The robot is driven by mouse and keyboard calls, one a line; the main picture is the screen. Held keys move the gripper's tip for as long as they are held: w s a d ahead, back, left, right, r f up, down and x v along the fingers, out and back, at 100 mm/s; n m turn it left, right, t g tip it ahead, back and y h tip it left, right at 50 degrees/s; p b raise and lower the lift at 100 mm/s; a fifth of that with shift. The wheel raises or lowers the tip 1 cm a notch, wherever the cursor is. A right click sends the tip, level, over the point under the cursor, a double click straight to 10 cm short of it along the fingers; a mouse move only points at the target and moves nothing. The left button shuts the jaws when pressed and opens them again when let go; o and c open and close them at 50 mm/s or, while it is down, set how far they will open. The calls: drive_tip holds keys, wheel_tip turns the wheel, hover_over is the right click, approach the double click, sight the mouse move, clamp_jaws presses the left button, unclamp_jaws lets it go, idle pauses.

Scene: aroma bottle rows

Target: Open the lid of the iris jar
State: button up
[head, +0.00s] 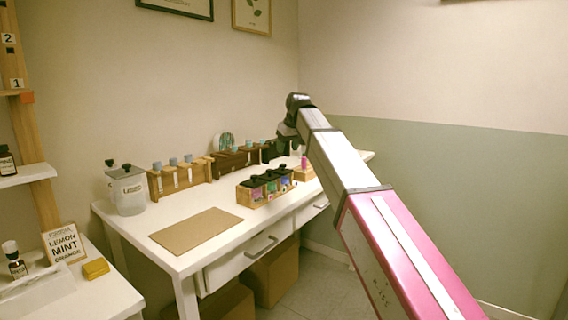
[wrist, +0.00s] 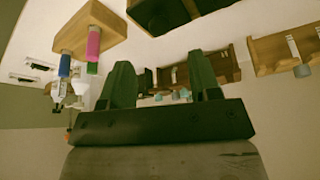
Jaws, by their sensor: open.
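Several jars with black lids (head: 265,181) stand in a low wooden crate (head: 256,200) on the white table. Their labels are coloured, but too small to read, so I cannot tell which is the iris jar. The lids look shut. My gripper (head: 289,138) is above the table's far right part, behind and above the crate, and touches no jar. In the wrist view my gripper (wrist: 163,80) has its two dark fingers apart with nothing held between them. A dark box-like thing (wrist: 172,12) shows at the top there, its identity unclear.
Wooden racks of small bottles (head: 178,178) line the table's back. A brown board (head: 196,230) lies front left, beside a translucent jug (head: 128,192). A wooden block (wrist: 97,30) with pink and blue pieces shows in the wrist view. White table (head: 222,198) shows between board and racks.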

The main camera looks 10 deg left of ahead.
drive_tip(key=x, duration=0.7)
drive_tip(key=shift+w+f, duration=0.1)
drive_tip(key=shift+f, duration=0.2)
